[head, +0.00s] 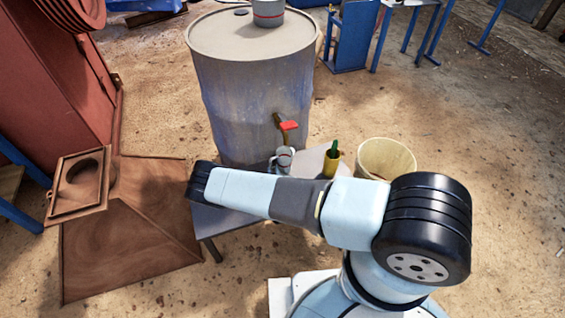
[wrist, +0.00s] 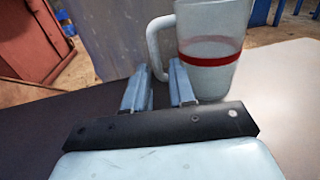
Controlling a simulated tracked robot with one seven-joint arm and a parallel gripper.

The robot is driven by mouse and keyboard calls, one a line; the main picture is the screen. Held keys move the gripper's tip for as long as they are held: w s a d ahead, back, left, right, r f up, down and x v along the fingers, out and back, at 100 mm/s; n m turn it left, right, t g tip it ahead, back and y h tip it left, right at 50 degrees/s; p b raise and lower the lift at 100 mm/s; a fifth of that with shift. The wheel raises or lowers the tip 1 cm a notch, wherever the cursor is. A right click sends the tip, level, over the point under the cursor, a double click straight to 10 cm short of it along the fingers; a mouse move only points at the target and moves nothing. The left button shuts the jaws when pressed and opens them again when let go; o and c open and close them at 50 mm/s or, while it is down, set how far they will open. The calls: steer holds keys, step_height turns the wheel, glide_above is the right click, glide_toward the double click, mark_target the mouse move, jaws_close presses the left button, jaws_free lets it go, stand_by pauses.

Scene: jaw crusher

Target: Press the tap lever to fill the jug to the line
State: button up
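The large grey drum (head: 252,90) carries a brass tap with a red lever (head: 289,126) on its front. The jug (head: 283,157) stands on the small table, below or close to the tap. In the wrist view the jug (wrist: 228,72) is upright and pale, with a red line around it and its handle (wrist: 153,45) to the left. I cannot tell the water level. My gripper (wrist: 160,75) is open, its fingertips close to the lower part of the handle; contact is unclear. My arm hides the gripper in the head view.
A cream bucket (head: 387,157) stands to the right. Red machinery and a rusty hopper (head: 125,235) are on the left. The floor at right is mostly clear.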

mark_target(271, 166)
steer(key=shift+w+a+f, duration=0.1)
steer(key=shift+w+a, duration=0.15)
steer(key=shift+w, duration=1.25)
steer(key=shift+w+a+f, duration=0.1)
steer(key=shift+w+a, duration=0.1)
steer(key=shift+w, duration=1.3)
steer(key=shift+c, duration=0.2)
jaws_close()
